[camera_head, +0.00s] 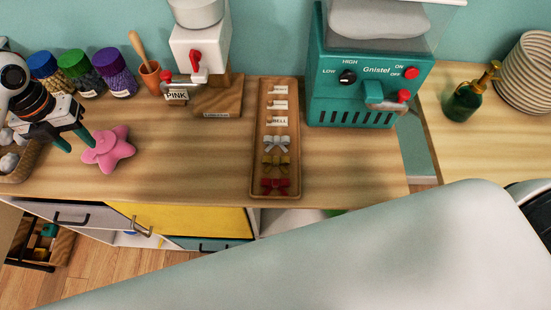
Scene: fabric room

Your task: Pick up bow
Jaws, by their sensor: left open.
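Three bows lie in a column in the near half of a long wooden tray (256,165) in the camera_head view: a silver bow (277,143), a gold bow (276,163) and a red bow (275,186) nearest the front edge. My left gripper (76,142) is at the far left, open, fingers pointing down, with nothing seen between them. It is well to the left of the tray, beside a pink star-shaped plush (109,150). One finger appears close to or overlapping the plush; contact cannot be told. My right gripper is not in view.
Jars with coloured lids (78,66) and a wooden cup (149,74) stand at the back left. A white dispenser (199,48) and a teal machine (345,110) stand behind. The counter (195,150) between plush and tray is clear. A large pale surface fills the front right.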

